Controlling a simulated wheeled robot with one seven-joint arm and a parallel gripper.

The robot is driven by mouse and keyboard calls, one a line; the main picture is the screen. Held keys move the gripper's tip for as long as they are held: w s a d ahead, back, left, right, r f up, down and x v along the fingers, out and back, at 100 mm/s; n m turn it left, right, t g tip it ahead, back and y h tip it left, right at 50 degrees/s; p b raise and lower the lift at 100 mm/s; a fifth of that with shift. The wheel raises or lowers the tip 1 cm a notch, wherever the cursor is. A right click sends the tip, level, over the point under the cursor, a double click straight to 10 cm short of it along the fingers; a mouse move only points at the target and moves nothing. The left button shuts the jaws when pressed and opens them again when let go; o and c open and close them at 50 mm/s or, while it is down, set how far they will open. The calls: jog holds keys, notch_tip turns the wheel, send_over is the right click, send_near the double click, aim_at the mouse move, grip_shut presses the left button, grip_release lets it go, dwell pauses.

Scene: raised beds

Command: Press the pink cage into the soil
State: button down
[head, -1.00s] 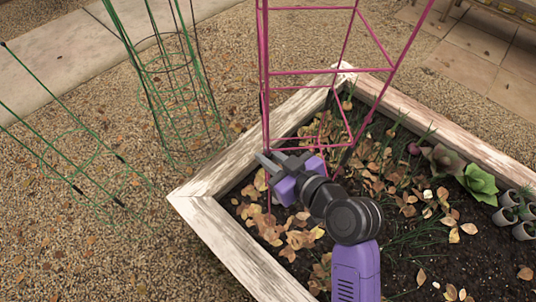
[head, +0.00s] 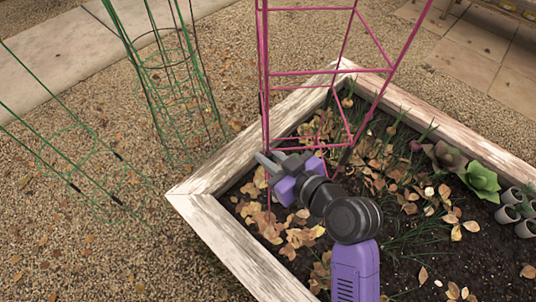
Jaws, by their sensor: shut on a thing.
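The pink cage (head: 312,72) stands upright at the far left corner area of the raised bed (head: 222,233), its top cut off by the frame's upper edge. Its legs reach down among dry leaves and dark soil (head: 405,265); I cannot tell how deep the leg ends sit. My gripper (head: 268,163), dark grey with purple parts, is shut on the cage's near left leg, low down and just inside the bed's left board. The gripper hides part of that leg.
Green wire cages (head: 177,85) stand on the gravel left of the bed, and another green frame (head: 75,150) leans at the far left. Green plants (head: 481,180) and small grey pots (head: 511,207) are at the bed's right. The near soil is mostly clear.

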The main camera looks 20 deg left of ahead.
jog(key=c, duration=1.4)
grip_release()
jog(key=shift+d+f, duration=0.1)
jog(key=shift+f, duration=0.1)
jog(key=shift+o, duration=0.4)
jog(key=shift+r, duration=0.1)
jog(key=v, duration=0.7)
jog(key=shift+d+r, duration=0.15)
jog(key=shift+d, duration=0.1)
jog(key=shift+s, duration=0.2)
